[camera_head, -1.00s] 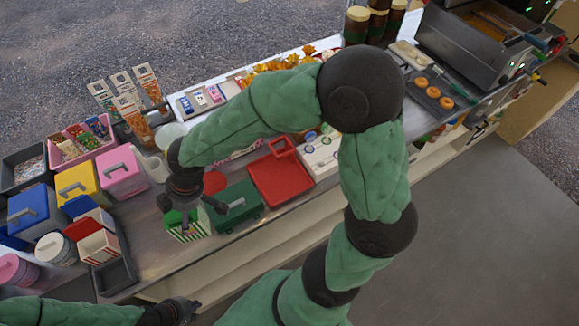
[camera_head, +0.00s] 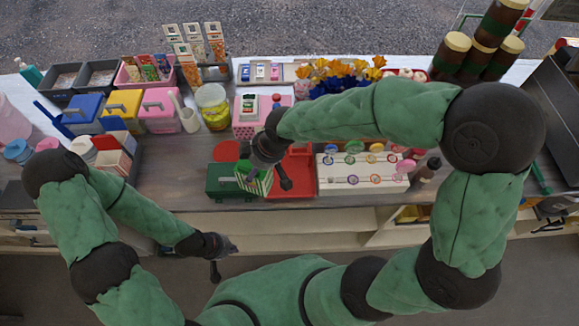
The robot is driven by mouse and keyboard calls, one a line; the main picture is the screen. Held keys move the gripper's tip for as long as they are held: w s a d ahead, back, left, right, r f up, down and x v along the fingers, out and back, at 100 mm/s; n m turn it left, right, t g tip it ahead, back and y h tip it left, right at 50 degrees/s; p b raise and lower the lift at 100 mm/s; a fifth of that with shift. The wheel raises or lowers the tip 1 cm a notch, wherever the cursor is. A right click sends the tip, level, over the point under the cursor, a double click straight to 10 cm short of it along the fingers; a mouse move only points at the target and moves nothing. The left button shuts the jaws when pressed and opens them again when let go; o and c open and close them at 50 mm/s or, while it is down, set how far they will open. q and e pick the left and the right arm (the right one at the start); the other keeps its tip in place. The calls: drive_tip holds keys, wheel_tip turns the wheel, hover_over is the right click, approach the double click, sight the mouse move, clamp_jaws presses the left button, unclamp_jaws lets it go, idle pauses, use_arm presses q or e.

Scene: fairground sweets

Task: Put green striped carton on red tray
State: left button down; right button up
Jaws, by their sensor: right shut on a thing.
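The green striped carton (camera_head: 261,181) is in my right gripper (camera_head: 268,172), which is shut on it. The gripper partly covers it. The carton is over the left edge of the red tray (camera_head: 298,186), beside the green box; I cannot tell whether it touches the tray. The red tray lies on the counter, its left part hidden by the gripper. My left gripper (camera_head: 228,246) is low, in front of the counter's front edge, away from the carton; its fingers are too small to judge.
A green box (camera_head: 222,182) stands left of the red tray, with a red disc (camera_head: 227,151) behind it. A white board with rings (camera_head: 345,183) lies to the right. Red-and-white striped cartons (camera_head: 113,163) stand at the left. The counter left of the green box is clear.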

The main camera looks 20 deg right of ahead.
drive_tip(key=shift+w+d+f+b, duration=0.45)
drive_tip(key=shift+w+d+f, duration=0.2)
drive_tip(key=shift+d+f, duration=1.2)
drive_tip(key=shift+w+d+f+b, duration=0.45)
drive_tip(key=shift+w+d+f, duration=0.25)
drive_tip(key=shift+d+f, duration=1.15)
drive_tip(key=shift+w+d+f+b, duration=0.55)
drive_tip(key=shift+d+f, duration=0.9)
drive_tip(key=shift+f, duration=0.7)
drive_tip(key=shift+f, duration=0.2)
drive_tip(key=o, duration=1.1)
drive_tip(key=shift+r, duration=0.15)
